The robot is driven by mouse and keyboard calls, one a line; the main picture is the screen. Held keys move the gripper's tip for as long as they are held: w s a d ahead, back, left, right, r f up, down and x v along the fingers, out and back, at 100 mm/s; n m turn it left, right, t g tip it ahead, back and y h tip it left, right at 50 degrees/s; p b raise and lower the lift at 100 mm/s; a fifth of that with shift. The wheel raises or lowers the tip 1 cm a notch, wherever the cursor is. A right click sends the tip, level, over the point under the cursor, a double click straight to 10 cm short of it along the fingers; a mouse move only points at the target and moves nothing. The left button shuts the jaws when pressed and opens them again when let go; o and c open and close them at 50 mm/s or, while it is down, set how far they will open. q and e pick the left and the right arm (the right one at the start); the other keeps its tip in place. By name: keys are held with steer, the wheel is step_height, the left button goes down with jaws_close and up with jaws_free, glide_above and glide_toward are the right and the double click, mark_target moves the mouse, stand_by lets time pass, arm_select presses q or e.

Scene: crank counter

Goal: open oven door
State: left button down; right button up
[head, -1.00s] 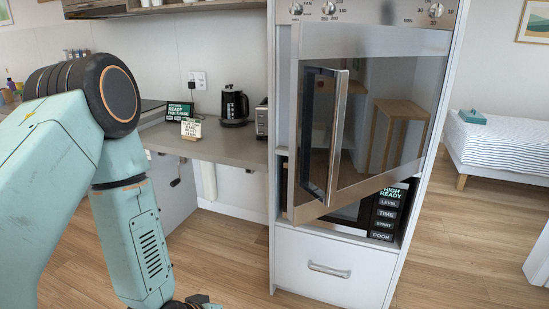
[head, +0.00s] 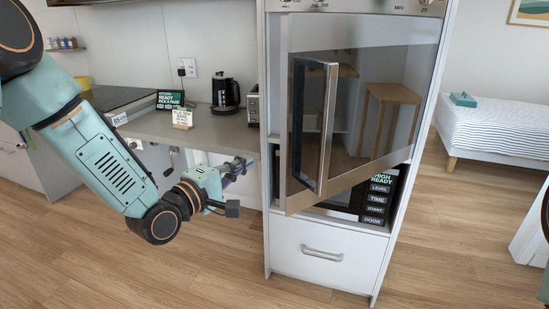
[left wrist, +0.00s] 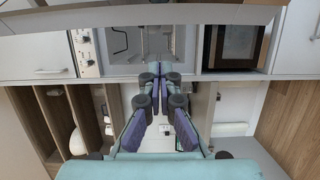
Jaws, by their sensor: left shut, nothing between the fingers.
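The oven door (head: 365,100) is a steel-framed dark glass panel in the tall white cabinet in the head view. It stands partly open, with its left edge swung out from the cabinet. A long upright steel handle (head: 328,130) runs along its left side. My left gripper (head: 246,164) is left of the cabinet, beside the counter's front edge, apart from the handle. Its purple fingers are partly hidden by its own wrist. In the left wrist view, the fingers (left wrist: 157,72) are together with nothing between them. My right gripper is not in view.
A lower appliance with labelled buttons (head: 377,200) sits under the door, above a white drawer (head: 330,252). A bed (head: 490,125) stands at right. The wooden floor in front is clear.

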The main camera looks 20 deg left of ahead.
arm_select(q)
steer(key=w+d, duration=0.5)
steer(key=shift+w+d, duration=0.15)
steer(key=shift+d, duration=0.1)
stand_by(0.4)
steer(key=shift+a+f, duration=0.1)
steer(key=shift+a, duration=0.05)
